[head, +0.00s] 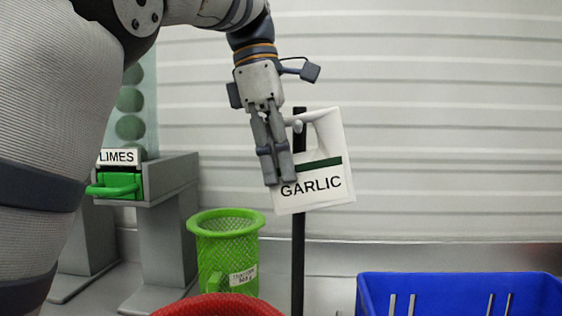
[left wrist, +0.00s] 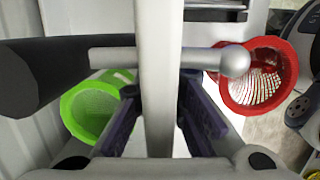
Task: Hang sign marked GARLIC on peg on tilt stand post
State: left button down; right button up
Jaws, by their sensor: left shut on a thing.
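The white sign marked GARLIC (head: 336,187), with a dark green stripe and a cut-out at its top, hangs tilted in my left gripper (head: 279,183). The fingers are shut on its left side. The black post (head: 298,255) rises behind the sign. The peg's round end (head: 297,126) shows near the cut-out. In the left wrist view, the peg (left wrist: 112,54) runs from the dark post (left wrist: 35,75) to its ball end, and the sign's white edge (left wrist: 158,90) crosses over it, between post and ball. I cannot tell whether they touch. My right gripper is not in view.
A green mesh basket (head: 223,232) stands left of the post. A red basket (head: 218,307) is at the front, and a blue crate (head: 460,284) is at the right. A grey stand (head: 165,190) with a LIMES label (head: 118,157) is at left. The wall behind is clear.

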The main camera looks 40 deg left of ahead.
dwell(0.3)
pick_arm(q)
jog(key=c, duration=1.6)
grip_release()
